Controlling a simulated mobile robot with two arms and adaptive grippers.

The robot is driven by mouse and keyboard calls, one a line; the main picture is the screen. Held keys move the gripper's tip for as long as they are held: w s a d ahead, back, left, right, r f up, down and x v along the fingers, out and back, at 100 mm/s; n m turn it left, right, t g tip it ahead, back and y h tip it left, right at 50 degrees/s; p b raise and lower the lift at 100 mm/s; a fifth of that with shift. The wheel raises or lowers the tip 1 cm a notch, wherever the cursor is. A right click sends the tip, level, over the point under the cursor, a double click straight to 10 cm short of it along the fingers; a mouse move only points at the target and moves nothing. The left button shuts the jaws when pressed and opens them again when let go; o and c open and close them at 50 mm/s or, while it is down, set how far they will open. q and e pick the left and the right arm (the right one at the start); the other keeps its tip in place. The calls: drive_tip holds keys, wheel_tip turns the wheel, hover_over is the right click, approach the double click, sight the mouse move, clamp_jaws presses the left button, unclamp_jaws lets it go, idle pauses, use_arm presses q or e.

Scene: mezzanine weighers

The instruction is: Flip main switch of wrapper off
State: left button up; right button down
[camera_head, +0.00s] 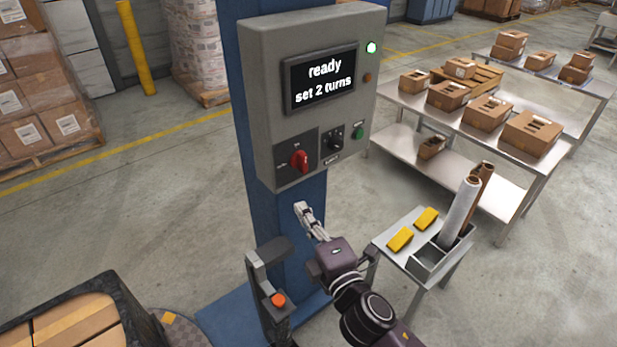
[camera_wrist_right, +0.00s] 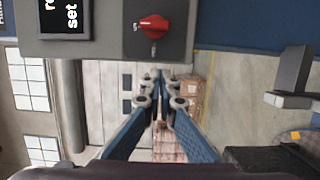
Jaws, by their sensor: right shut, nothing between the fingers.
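The wrapper's grey control box (camera_head: 258,100) is mounted on a blue column. Its display (camera_head: 320,80) reads "ready, set 2 turns". The red main switch (camera_head: 300,160) sits on a dark plate at the box's lower left; its handle looks close to upright in the head view. The red switch also shows at the top of the right wrist view (camera_wrist_right: 153,27). My right gripper (camera_head: 301,209) is shut and empty, below the box and apart from the switch. In the right wrist view its fingertips (camera_wrist_right: 160,78) are together, below the switch. My left gripper is not in view.
A black selector knob (camera_head: 334,138) and a green button (camera_head: 358,132) sit right of the switch. A post with an orange-red button (camera_head: 278,299) stands below. A small metal stand (camera_head: 451,277) with film rolls is at right. Tables with cartons stand behind.

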sight(294, 168)
drive_tip(key=shift+w, duration=0.15)
drive_tip(key=p+x, duration=0.1)
drive_tip(key=x, duration=0.8)
drive_tip(key=shift+w+a+p, duration=0.15)
drive_tip(key=shift+w+p, duration=0.05)
drive_tip(key=shift+p, duration=0.2)
drive_tip(key=shift+w+d+p, duration=0.6)
drive_tip(key=shift+w+d, duration=0.5)
drive_tip(key=shift+d, duration=0.1)
drive_tip(key=shift+w+d, duration=0.2)
drive_tip(key=shift+d, duration=0.25)
drive_tip(key=shift+f, duration=0.1)
drive_tip(key=shift+f+n+b, duration=0.1)
drive_tip(key=shift+n+b, duration=0.3)
drive_tip(key=shift+b, duration=0.1)
drive_tip(key=shift+f+n+b, duration=0.1)
drive_tip(key=shift+n+b, duration=0.2)
drive_tip(key=shift+b, duration=0.15)
